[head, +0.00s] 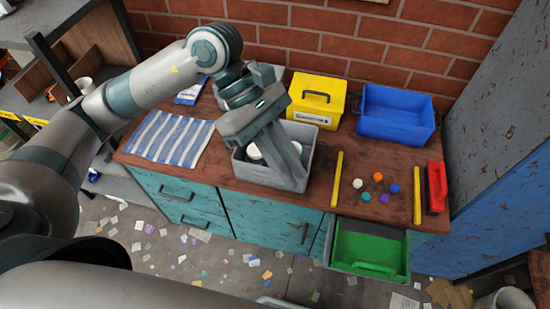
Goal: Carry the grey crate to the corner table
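The grey crate (249,175) sits on the wooden top of the teal cabinet, near its front edge. Some white round items (254,151) show inside it, partly hidden by my gripper. My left gripper (290,178) reaches down over the crate from the back left, with its long grey fingers in front of the crate's inside and right part. I cannot tell whether the fingers are apart or touch a wall of the crate. My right gripper is not in view. I cannot pick out which surface is the corner table.
A yellow box (317,97), a blue bin (397,116) and a red-handled tool (436,187) stand nearby. Yellow strips (337,180) flank several small coloured balls. A striped cloth (169,138) lies left. A green-lined drawer (369,246) is open in front. Scraps litter the floor.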

